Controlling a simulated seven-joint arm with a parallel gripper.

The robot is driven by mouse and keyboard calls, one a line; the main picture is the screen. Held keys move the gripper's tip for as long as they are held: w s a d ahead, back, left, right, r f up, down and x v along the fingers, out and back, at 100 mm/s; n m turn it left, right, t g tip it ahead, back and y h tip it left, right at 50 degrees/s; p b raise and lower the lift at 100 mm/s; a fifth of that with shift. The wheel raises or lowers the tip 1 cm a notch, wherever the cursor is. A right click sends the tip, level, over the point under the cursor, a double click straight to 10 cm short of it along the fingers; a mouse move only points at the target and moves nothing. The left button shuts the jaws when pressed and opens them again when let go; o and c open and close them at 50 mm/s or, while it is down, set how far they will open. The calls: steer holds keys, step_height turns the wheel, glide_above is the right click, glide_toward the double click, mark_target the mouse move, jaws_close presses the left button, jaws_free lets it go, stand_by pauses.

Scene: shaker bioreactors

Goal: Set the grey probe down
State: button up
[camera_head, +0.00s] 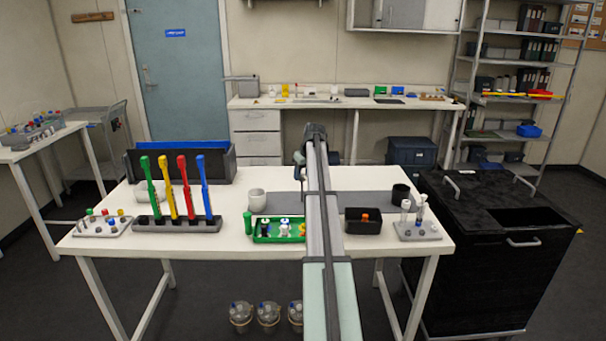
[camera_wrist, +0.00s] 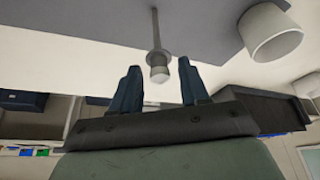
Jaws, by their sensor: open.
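The grey probe (camera_wrist: 155,35) shows in the wrist view as a thin rod with a wider collar and a pale rounded end. Its rod runs over the grey mat (camera_wrist: 100,14); I cannot tell whether it stands or lies there. My gripper (camera_wrist: 159,65) is open, with its two dark fingers apart, one on each side of the probe's pale end. Neither finger visibly touches it. In the head view my gripper (camera_head: 300,166) is over the back of the table, partly hidden by my arm.
A white cup (camera_head: 257,201) stands left of my arm; it also shows in the wrist view (camera_wrist: 268,34). A black cup (camera_head: 400,194) stands to the right. A rack of coloured tools (camera_head: 178,224), a green tray (camera_head: 262,239) and a black box (camera_head: 363,226) occupy the front.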

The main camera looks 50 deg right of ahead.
steer(key=v, duration=1.2)
steer(key=shift+r, duration=0.15)
